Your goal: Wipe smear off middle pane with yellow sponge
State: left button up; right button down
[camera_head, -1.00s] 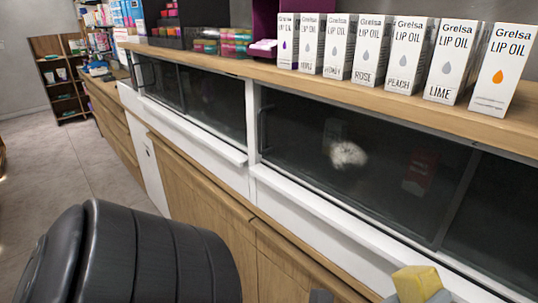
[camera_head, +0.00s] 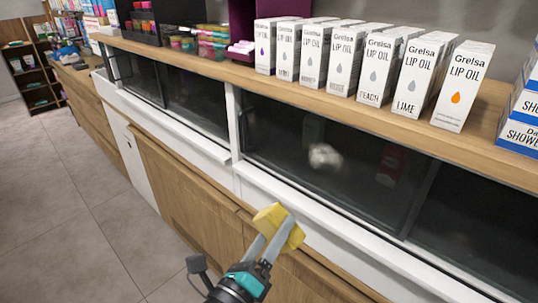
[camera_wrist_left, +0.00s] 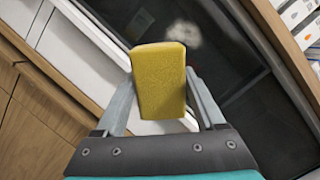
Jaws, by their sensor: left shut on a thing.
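My left gripper (camera_head: 268,247) is shut on the yellow sponge (camera_head: 278,226), in front of the white ledge below the panes. The sponge also shows between the fingers in the left wrist view (camera_wrist_left: 158,80). A whitish smear (camera_head: 325,156) is on the dark middle pane (camera_head: 285,135), up and to the right of the sponge in the head view. The smear shows beyond the sponge's upper right in the left wrist view (camera_wrist_left: 184,33). The sponge looks apart from the pane. My right gripper is not in view.
Several white lip oil boxes (camera_head: 341,60) stand along the wooden shelf (camera_head: 240,72) above the panes. Blue and white boxes (camera_head: 521,115) stand at the shelf's right end. Wooden cupboard doors (camera_head: 185,180) are below the ledge. Floor (camera_head: 70,210) is clear at left.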

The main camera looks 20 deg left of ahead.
pick_arm(q)
jog(key=m+h+p, duration=0.1)
jog(key=h+p, duration=0.1)
jog(key=p, duration=0.6)
send_near(310, 151)
jog(key=s+a, duration=0.1)
jog(key=s, duration=0.1)
jog(key=shift+x, duration=3.35)
jog(key=shift+x, duration=0.95)
jog(key=shift+d, duration=0.15)
